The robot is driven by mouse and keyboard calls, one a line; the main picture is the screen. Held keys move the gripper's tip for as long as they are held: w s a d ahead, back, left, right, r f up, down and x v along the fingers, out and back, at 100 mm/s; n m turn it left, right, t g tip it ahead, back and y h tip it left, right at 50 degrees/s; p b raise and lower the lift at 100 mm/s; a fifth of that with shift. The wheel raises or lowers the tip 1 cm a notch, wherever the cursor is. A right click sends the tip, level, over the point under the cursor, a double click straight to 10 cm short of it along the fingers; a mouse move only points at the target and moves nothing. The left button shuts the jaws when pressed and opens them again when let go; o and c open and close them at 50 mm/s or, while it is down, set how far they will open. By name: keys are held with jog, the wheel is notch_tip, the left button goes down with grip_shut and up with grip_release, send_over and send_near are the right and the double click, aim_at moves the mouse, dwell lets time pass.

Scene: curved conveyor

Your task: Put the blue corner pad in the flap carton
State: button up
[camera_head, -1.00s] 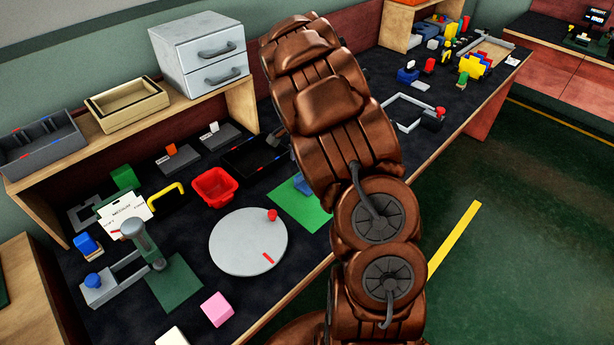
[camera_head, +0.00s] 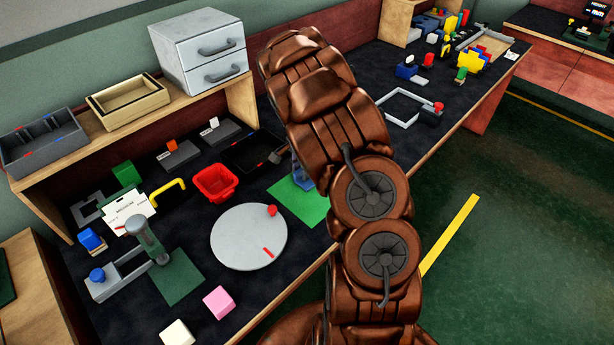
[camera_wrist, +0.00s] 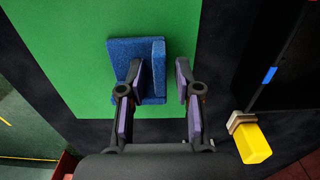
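The blue corner pad (camera_wrist: 122,54) lies on a green mat (camera_wrist: 75,40) in the wrist view. It has a flat part and a raised wall. My gripper (camera_wrist: 158,78) is open over it, with the raised wall between the two fingers. The left finger overlaps the flat part in the picture, and the right finger is to the right of the wall with a gap. I cannot tell whether either finger touches the pad. In the head view, my arm hides most of my gripper, above the green mat (camera_head: 312,212). I cannot identify the flap carton for certain.
A grey turntable (camera_head: 245,240) with a red knob and a red bin (camera_head: 215,182) are left of the mat. A black tray (camera_head: 240,160) lies behind it. A cream box (camera_head: 128,103) and grey drawers (camera_head: 200,50) stand on the shelf.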

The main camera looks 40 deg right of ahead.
grip_shut()
jog(key=shift+r, duration=0.15)
